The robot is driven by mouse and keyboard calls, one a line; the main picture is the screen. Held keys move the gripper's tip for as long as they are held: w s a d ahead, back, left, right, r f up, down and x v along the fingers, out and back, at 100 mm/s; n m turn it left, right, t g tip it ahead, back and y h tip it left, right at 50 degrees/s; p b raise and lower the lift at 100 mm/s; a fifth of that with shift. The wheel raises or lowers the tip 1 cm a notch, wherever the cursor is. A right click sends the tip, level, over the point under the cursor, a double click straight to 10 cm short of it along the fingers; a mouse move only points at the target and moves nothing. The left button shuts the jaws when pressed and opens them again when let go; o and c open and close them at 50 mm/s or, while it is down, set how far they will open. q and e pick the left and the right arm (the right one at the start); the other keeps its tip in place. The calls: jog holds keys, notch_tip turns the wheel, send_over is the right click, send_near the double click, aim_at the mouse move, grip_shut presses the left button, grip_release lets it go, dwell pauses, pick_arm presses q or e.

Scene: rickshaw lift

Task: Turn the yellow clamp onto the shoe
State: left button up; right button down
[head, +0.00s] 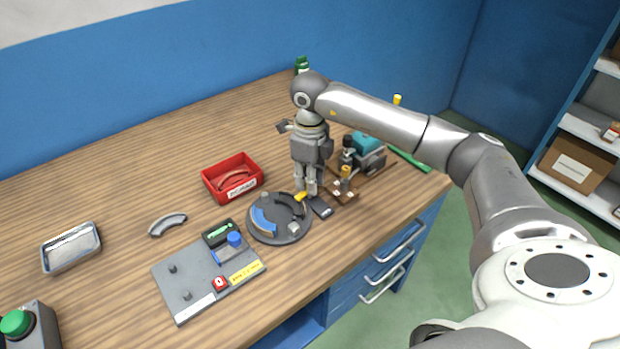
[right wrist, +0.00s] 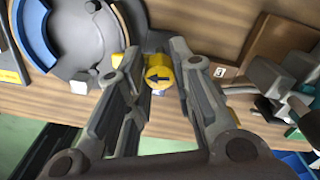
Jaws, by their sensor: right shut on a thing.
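The yellow clamp (head: 301,197) is at the upper right rim of a round grey plate (head: 278,238). In the right wrist view, the yellow clamp (right wrist: 159,74) shows a round end with a black arrow pointing left. My right gripper (head: 309,192) reaches down from above, with its fingers on both sides of the clamp, shut on it. A curved shoe with a blue face (head: 261,221) lies on the plate's left side; this blue shoe (right wrist: 34,33) also shows in the right wrist view, apart from the clamp. My left gripper is out of view.
A grey board with a blue knob (head: 234,240) and a red tray (head: 232,180) lie left of the plate. A loose grey arc (head: 167,224) and a metal tray (head: 71,248) lie farther left. A teal-topped device (head: 367,146) stands close on the right. The table's front edge is near.

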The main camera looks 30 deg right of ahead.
jog(key=shift+m, duration=0.8)
jog(key=c, duration=1.2)
grip_release()
jog(key=shift+r, duration=0.1)
notch_tip(320, 180, up, 12)
